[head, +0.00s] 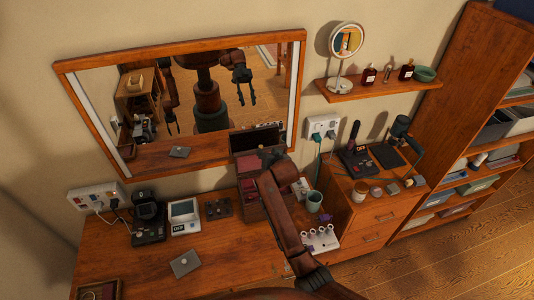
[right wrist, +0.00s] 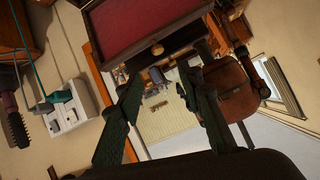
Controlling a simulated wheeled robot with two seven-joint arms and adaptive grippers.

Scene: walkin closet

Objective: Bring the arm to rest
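My right arm (head: 288,225) reaches up from the bottom of the head view, over the desk, to a jewelry box (head: 250,207). Its wrist is beside the box and hides part of it. In the right wrist view my right gripper (right wrist: 160,76) has its two dark green fingers spread, with nothing between them. A red-lined drawer of the box (right wrist: 135,25) with a round knob lies close to the fingertips. My left gripper is not directly in the frames; a small left arm shows only in the mirror (head: 62,66).
The desk (head: 140,262) holds a black device (head: 148,218), a card reader (head: 184,216), a cup (head: 314,201) and a white tray (head: 320,240). A wall socket (head: 323,126) and shelf (head: 380,88) are at right.

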